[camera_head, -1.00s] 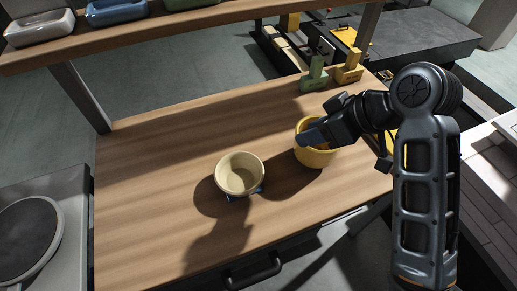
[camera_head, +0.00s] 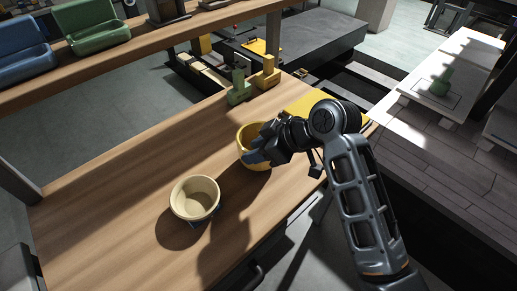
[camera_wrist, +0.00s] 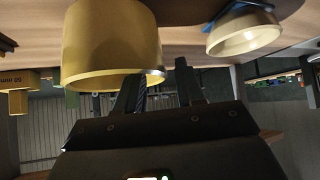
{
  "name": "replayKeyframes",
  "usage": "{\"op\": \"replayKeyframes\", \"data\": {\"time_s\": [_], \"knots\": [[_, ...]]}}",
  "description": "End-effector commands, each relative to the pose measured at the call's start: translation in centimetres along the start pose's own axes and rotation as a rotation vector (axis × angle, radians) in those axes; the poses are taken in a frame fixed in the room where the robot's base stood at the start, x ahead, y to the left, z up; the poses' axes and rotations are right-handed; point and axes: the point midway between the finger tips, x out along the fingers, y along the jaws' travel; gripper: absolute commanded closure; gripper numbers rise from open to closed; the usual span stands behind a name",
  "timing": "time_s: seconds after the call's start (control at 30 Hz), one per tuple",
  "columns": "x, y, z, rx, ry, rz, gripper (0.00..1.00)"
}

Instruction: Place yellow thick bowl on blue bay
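The yellow thick bowl (camera_head: 246,137) stands upright on the wooden table, near its right edge. In the wrist view its outer wall (camera_wrist: 108,40) fills the upper left. My gripper (camera_head: 254,157) is at the bowl's rim, tilted down from the right. In the wrist view my gripper (camera_wrist: 157,80) has its fingers apart; one finger passes behind the rim, seemingly inside the bowl. The other is outside, with a gap to the wall.
A cream bowl (camera_head: 195,198) stands to the left on the table, with a bit of blue under it. Green (camera_head: 238,90) and yellow (camera_head: 267,74) markers stand at the far edge.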

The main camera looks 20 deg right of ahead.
Motion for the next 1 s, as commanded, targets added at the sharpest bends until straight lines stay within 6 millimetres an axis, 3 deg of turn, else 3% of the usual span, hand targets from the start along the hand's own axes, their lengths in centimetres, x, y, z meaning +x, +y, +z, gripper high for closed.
{"op": "replayKeyframes", "data": {"time_s": [0.3, 0.7, 1.0], "knots": [[0.75, -0.05, 0.0, -0.001, 0.0, 0.0, 0.62], [0.74, -0.06, 0.02, 0.0, 0.0, -0.001, 1.0], [0.76, -0.07, 0.09, 0.001, -0.002, -0.002, 1.0]]}}
